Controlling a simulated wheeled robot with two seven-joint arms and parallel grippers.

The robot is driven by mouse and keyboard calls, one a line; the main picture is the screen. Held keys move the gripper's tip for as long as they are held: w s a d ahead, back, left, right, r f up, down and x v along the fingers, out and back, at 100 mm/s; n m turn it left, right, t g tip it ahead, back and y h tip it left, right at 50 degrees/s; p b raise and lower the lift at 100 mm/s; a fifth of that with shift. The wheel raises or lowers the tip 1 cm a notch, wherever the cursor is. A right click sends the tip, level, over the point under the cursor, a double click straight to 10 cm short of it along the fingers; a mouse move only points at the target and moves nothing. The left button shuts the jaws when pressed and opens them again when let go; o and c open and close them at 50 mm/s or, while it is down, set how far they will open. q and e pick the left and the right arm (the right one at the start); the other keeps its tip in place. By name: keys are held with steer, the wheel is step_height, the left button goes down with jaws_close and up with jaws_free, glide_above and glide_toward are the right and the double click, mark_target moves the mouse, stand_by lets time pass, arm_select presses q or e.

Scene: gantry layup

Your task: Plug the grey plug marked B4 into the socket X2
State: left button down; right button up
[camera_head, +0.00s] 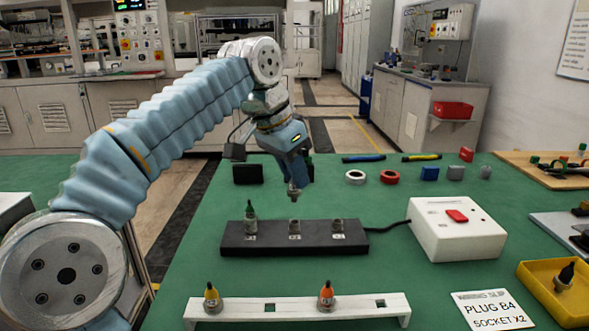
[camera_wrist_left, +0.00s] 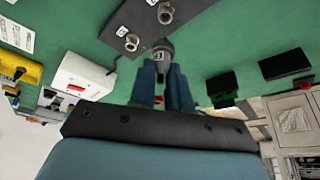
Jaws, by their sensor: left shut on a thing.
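My left gripper (camera_head: 294,178) is shut on a grey plug (camera_head: 294,191), held tip down above and apart from the black socket strip (camera_head: 265,247). In the left wrist view the plug (camera_wrist_left: 162,52) sits between the two blue fingers (camera_wrist_left: 162,82); its mark is too small to read surely. The middle socket, X2 (camera_head: 295,228), is empty and lies below the plug in the head view. The right-hand socket (camera_head: 338,227) is also empty. A dark green plug (camera_head: 250,222) stands upright in the left socket. My right gripper is not in view.
A cable joins the strip to a white box with a red switch (camera_head: 456,232). In front, a white rack (camera_head: 345,309) holds a yellow plug (camera_head: 211,298) and an orange plug (camera_head: 326,297). A card (camera_head: 492,309) and a yellow tray (camera_head: 546,297) lie at right. Rings and blocks lie behind.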

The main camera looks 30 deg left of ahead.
mark_target(290, 190)
arm_select(q)
steer(key=shift+f+b, duration=1)
steer(key=shift+f, duration=0.7)
steer(key=shift+r+p, duration=0.1)
steer(key=shift+p, duration=0.45)
steer(key=shift+f+b, duration=1.05)
steer(key=shift+f, duration=0.3)
steer(key=c, duration=1)
jaws_free()
